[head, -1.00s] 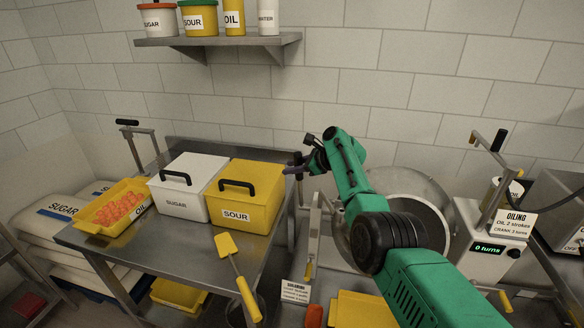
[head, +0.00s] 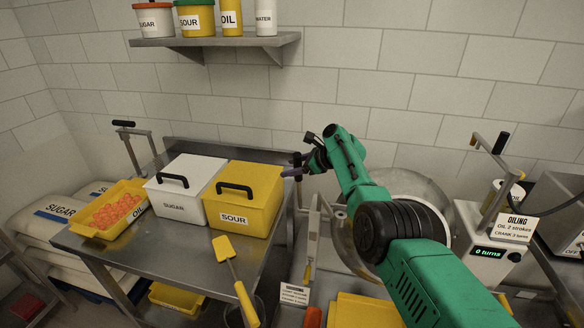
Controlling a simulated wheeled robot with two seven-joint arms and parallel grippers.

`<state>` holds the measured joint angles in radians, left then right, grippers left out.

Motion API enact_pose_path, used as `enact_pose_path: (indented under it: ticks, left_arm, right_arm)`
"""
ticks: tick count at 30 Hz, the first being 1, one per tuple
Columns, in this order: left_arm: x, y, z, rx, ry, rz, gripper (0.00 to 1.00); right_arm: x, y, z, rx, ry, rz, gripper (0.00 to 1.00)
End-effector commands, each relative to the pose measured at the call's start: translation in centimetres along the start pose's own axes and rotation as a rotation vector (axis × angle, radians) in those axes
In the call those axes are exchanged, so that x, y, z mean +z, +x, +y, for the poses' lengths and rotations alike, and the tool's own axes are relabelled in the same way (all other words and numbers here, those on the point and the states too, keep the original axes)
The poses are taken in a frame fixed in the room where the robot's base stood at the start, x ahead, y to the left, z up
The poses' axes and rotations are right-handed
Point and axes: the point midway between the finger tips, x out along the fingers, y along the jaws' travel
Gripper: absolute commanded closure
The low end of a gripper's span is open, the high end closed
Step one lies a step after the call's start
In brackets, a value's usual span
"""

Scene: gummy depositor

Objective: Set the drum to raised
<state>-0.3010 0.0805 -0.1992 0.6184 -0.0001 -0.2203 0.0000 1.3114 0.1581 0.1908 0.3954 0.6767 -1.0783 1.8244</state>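The drum (head: 432,192) is a large grey metal bowl at the right, partly hidden behind my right arm. Its tilt is hard to judge from here. A machine box (head: 484,247) with a "0 turns" display and a crank stands to its right. My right gripper (head: 292,172) reaches to the upright lever by the table's right end, left of the drum. Its fingertips are dark and small, and I cannot tell whether they are open or closed on the lever. My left gripper is not in view.
A steel table (head: 160,246) at the left holds a tray of orange gummies (head: 95,228), a white sugar bin (head: 180,205) and a yellow sour bin (head: 262,207). A yellow scoop (head: 231,262) hangs at its front. A shelf (head: 215,41) with containers is above.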

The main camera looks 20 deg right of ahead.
Motion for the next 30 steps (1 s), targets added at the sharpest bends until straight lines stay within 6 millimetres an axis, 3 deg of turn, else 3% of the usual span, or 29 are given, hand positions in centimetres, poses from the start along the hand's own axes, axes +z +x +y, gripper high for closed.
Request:
enact_pose_path:
  ticks: [5, 9, 13, 23, 30]
  left_arm:
    - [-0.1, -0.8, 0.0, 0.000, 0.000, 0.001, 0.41]
    - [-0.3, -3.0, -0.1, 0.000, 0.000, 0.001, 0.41]
    - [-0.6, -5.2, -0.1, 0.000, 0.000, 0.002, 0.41]
    - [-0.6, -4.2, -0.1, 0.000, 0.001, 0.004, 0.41]
    - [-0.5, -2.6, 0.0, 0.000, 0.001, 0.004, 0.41]
  right_arm:
    - [0.5, -0.3, 0.1, 0.005, -0.004, -0.003, 0.37]
    - [1.2, -1.4, 0.1, 0.010, -0.009, -0.009, 0.37]
    - [0.7, -3.2, -0.1, 0.003, 0.002, -0.001, 0.37]
    - [-0.3, -7.3, -0.1, -0.002, 0.000, 0.000, 0.37]
    - [-0.4, -12.5, -0.2, -0.004, 0.000, 0.000, 0.37]
